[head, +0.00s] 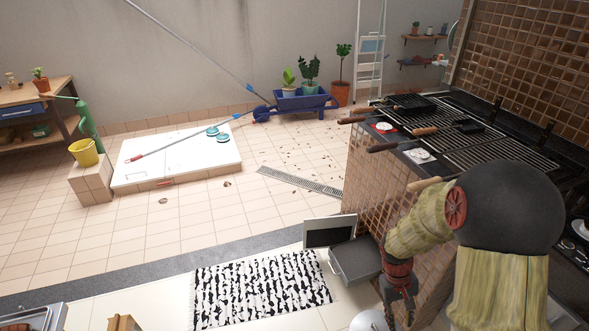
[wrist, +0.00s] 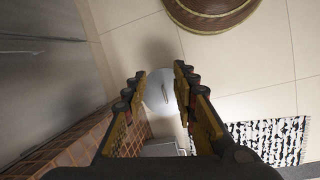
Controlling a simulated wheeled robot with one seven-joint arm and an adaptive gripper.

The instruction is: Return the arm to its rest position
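My arm reaches in from the right of the head view, beside the tiled grill counter (head: 375,185). It bends down so that my gripper (head: 401,303) hangs low in front of the counter's near end. In the wrist view my gripper (wrist: 160,76) has its two fingers apart, with nothing held between them. A pale round object (wrist: 152,103) with a small handle-like bar lies below, seen through the gap. It also shows partly at the bottom of the head view (head: 368,321).
A grey box-like object (head: 355,260) stands by the counter's foot. A black-and-white rug (head: 262,290) lies on the floor to the left. A round brown woven thing (wrist: 210,12) shows at the wrist view's top. Skewers or tools with wooden handles (head: 383,147) overhang the counter edge.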

